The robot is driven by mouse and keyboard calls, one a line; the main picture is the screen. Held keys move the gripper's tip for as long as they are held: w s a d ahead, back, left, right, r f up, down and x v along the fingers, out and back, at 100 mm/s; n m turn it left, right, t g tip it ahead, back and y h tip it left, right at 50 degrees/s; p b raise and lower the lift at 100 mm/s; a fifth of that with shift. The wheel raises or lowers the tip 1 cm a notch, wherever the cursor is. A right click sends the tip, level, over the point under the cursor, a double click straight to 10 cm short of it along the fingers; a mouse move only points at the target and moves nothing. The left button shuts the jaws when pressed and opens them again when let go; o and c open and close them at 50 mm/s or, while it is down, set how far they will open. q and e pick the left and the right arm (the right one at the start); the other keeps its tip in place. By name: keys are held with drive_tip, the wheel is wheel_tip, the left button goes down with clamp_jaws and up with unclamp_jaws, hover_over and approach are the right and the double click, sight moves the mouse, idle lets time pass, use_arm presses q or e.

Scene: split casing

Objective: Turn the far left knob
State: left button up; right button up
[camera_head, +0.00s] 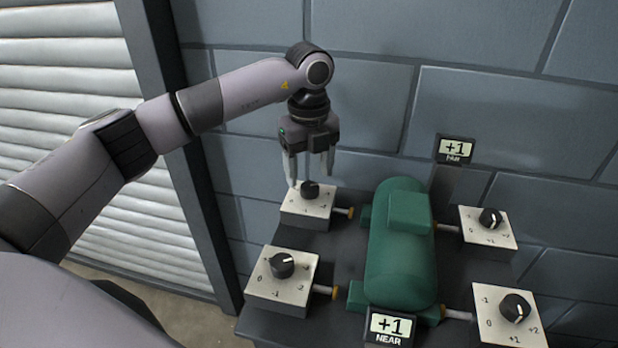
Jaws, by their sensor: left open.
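The far left knob (310,188) is a black dial on a pale box (303,210) at the back left of the dark bench. My left gripper (309,176) points down just above it, with one finger on each side. The fingers are apart, and I cannot tell whether they touch the knob. The gripper hides part of the knob's top, so its pointer is unclear. A display (455,149) at the back reads +1, with a small label below it. My right gripper is not in view.
A green casing (402,250) stands mid-bench. Other dial boxes sit at near left (281,281), far right (487,228) and near right (507,315). A front display (390,327) reads +1 NEAR. A block wall (500,110) stands close behind; a shutter (80,110) is at left.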

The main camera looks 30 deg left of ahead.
sight(309, 185)
use_arm(q)
wheel_tip(309, 185, up, 4)
drive_tip(key=shift+r, duration=0.1)
idle(0.6)
